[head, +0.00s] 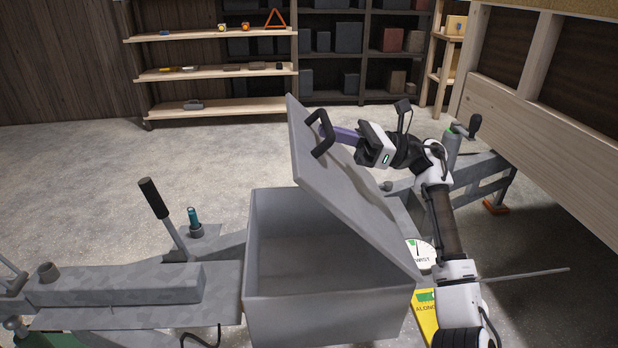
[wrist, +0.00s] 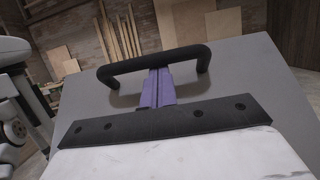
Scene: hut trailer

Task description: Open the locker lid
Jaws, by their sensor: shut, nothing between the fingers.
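The grey locker (head: 325,315) stands on the trailer frame with its box partly uncovered and its inside looking empty. Its lid (head: 345,195) is tilted up steeply, hinged on the right side. A black handle (head: 321,134) sits near the lid's raised edge. My gripper (head: 335,133) has purple fingers that reach the handle from the right. In the wrist view the shut fingers (wrist: 157,88) meet the handle bar (wrist: 150,63), with nothing seen between them. Whether the tips touch the bar or pass under it is hard to tell.
A lever with a black grip (head: 154,198) and a teal-topped post (head: 194,220) stand left of the locker. A round dial (head: 420,253) and a yellow plate (head: 426,312) lie right of it. A wooden side wall (head: 550,140) borders the right. Shelves (head: 215,72) stand behind open floor.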

